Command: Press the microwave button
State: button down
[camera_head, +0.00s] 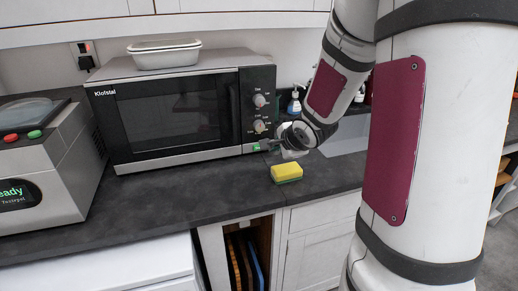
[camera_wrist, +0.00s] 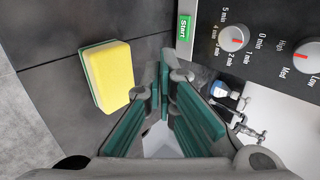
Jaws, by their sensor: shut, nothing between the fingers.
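The microwave (camera_head: 95,108) stands on the dark counter, its door closed, with two dials on the control panel at its right side. The green Start button (camera_head: 256,147) is at the bottom of that panel. It also shows in the wrist view (camera_wrist: 185,27), above my fingertips. My gripper (camera_head: 273,145) is just right of the button in the head view, near the panel's lower corner. In the wrist view my gripper (camera_wrist: 168,75) is shut and empty, its teal pads angled together. A gap shows there between the fingertips and the button. I cannot tell its exact depth.
A yellow and green sponge (camera_head: 287,172) lies on the counter (camera_head: 215,185) in front of my gripper. A white dish (camera_head: 165,54) sits on the microwave. A grey appliance (camera_head: 45,160) stands at the left. A soap bottle (camera_head: 294,101) and a tap (camera_wrist: 245,130) are near the sink.

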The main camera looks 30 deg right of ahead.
jog(key=b+x, duration=0.4)
jog(key=x, duration=0.6)
jog(key=shift+w+f+b, duration=0.15)
jog(key=shift+f+b, duration=0.1)
jog(key=shift+b, duration=0.1)
jog(key=shift+w+d+r, duration=0.15)
jog(key=shift+w, duration=0.4)
jog(key=shift+w+d+r, duration=0.1)
jog(key=shift+w+d, duration=0.1)
jog(key=shift+w, duration=0.35)
jog(key=shift+w+d, duration=0.25)
jog(key=shift+w, duration=0.4)
